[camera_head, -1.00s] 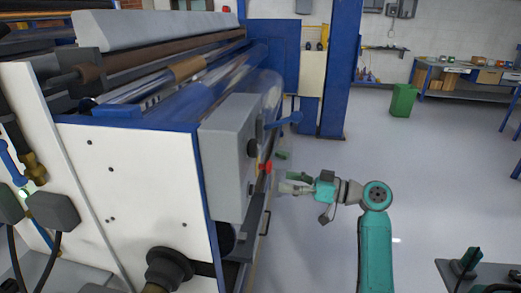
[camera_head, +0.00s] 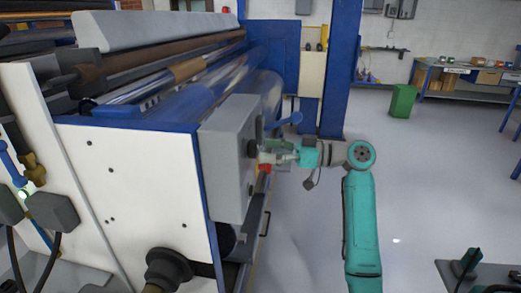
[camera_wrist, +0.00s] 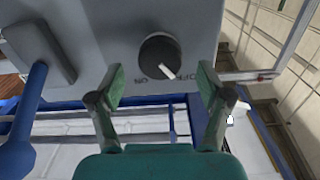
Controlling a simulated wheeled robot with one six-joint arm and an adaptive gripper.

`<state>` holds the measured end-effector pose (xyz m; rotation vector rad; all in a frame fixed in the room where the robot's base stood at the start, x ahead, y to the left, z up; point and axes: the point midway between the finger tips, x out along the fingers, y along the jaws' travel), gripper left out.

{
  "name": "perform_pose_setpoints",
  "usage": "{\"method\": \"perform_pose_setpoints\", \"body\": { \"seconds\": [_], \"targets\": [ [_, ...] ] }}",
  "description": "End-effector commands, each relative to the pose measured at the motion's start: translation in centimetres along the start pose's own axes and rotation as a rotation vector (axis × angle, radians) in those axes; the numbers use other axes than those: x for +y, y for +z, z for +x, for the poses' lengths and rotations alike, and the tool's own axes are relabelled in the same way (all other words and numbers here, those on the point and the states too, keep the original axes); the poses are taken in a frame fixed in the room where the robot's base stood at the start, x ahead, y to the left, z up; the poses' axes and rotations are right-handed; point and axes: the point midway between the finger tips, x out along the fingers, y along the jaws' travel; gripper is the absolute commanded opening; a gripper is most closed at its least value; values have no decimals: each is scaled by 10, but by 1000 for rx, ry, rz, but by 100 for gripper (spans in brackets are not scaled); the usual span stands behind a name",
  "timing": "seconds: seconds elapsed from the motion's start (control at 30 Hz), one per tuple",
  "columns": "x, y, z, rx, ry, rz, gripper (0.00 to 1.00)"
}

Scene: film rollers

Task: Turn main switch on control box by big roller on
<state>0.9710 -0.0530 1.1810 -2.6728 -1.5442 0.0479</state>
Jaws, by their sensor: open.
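The control box (camera_head: 225,150) is a grey box on the end of the big roller machine. In the wrist view its grey face (camera_wrist: 100,30) carries a round black switch knob (camera_wrist: 158,52) with a white pointer. The pointer is aimed down and right, towards lettering that looks like OFF; ON is lettered to the left of it. My gripper (camera_wrist: 161,84) is open and empty, its green fingertips below and to either side of the knob, apart from it. In the head view my gripper (camera_head: 278,156) is close to the box's right face, beside a red part (camera_head: 265,168).
A blue lever (camera_head: 290,119) sticks out from the box just above my gripper. A grey block with a blue rod (camera_wrist: 35,85) stands left of the knob in the wrist view.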

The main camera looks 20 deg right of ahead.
Motion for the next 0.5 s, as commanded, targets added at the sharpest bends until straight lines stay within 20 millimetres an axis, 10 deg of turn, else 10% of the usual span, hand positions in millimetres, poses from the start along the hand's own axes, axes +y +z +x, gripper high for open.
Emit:
{"method": "perform_pose_setpoints", "body": {
  "seconds": [0.5],
  "targets": [
    [0,0,25,0,1,0,78]
  ]
}}
